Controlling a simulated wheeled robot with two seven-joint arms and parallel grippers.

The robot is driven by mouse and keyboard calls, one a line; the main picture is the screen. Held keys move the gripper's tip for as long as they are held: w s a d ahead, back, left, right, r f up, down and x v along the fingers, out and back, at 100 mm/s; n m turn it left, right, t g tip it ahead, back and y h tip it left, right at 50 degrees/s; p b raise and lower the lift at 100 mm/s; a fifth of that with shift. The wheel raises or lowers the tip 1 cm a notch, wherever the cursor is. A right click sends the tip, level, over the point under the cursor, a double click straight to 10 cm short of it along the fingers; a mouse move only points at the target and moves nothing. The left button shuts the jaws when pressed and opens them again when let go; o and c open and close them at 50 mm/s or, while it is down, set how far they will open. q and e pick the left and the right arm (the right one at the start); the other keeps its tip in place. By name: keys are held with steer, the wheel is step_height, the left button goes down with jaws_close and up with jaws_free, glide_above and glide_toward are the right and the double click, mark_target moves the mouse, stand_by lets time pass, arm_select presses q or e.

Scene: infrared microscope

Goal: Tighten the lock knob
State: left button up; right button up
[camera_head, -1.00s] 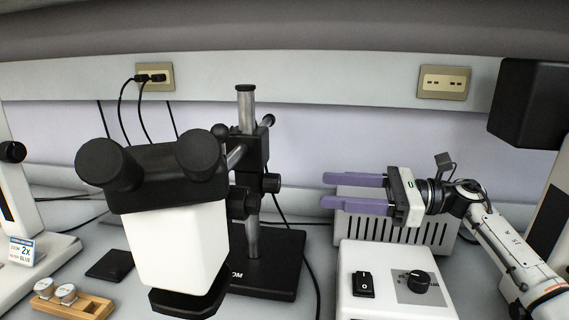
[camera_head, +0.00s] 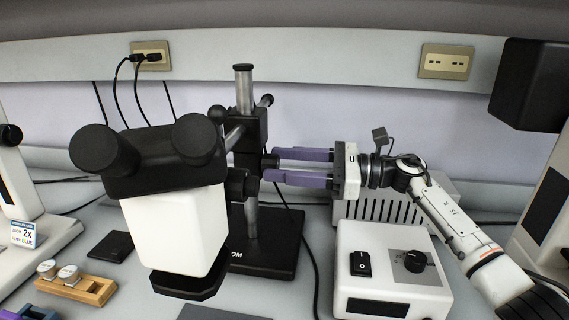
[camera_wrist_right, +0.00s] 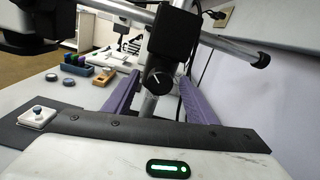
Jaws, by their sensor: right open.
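The microscope (camera_head: 175,215) stands on a black post stand with a steel column (camera_head: 244,85). A round black knob (camera_head: 269,162) sticks out from the right side of the stand's clamp. It also shows in the right wrist view as a knob with a white line (camera_wrist_right: 159,80). I cannot tell for sure that it is the lock knob. My right gripper (camera_head: 270,166) is open, its two purple fingers reaching left towards this knob. In the right wrist view the knob lies between the fingers, with a gap on each side.
A white control box (camera_head: 390,265) with a dial and a switch stands below my right arm, a vented box (camera_head: 385,210) behind it. A wooden holder (camera_head: 78,285) is at lower left. A black cable hangs beside the stand. The wall is close behind.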

steer(key=c, duration=1)
steer(key=shift+c, duration=0.2)
